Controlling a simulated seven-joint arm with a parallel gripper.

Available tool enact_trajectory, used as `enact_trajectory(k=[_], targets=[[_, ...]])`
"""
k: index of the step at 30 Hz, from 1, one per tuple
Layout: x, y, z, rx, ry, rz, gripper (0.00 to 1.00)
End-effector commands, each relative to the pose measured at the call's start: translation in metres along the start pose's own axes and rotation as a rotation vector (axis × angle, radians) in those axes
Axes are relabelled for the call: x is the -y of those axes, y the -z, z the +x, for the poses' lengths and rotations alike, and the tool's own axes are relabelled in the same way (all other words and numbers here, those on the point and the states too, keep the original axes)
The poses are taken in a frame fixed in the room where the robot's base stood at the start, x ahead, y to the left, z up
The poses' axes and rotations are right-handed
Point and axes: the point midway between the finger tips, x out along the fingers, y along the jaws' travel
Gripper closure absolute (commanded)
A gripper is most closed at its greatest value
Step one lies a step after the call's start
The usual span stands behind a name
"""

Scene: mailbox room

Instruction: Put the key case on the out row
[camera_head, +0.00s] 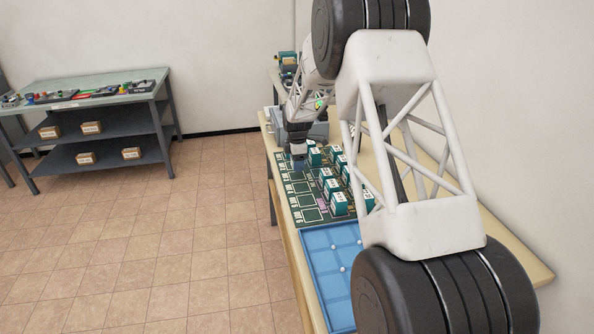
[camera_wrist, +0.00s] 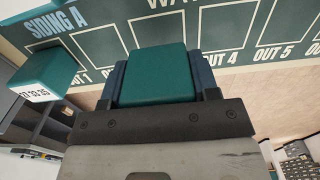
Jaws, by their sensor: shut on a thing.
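My gripper (camera_head: 298,160) is at the far part of a dark green board (camera_head: 300,187) on the wooden table. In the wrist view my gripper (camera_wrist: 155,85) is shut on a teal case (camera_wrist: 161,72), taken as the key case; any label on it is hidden. The case is in front of the out row, between the spots lettered OUT 1 and OUT 4 (camera_wrist: 228,28). It covers the spots between them. I cannot tell whether it touches the board. OUT 5 (camera_wrist: 287,24) looks empty.
Another teal case (camera_wrist: 48,72) with a number label is left of the held one. Several teal cases with white tops (camera_head: 338,202) stand on the board. A blue tray (camera_head: 318,255) with small white balls is at the near end. A separate bench (camera_head: 95,88) stands at left.

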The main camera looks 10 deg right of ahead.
Motion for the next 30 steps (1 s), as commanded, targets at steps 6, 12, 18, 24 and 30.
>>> enact_trajectory(k=[6,12,18,24,30], targets=[[0.000,0.000,0.019,0.000,0.002,0.000,0.70],[0.000,0.000,0.034,0.000,0.000,0.000,0.70],[0.000,0.000,0.034,0.000,0.000,0.000,0.70],[0.000,0.000,0.036,0.000,0.001,0.000,0.70],[0.000,0.000,0.037,0.000,0.000,0.000,0.23]])
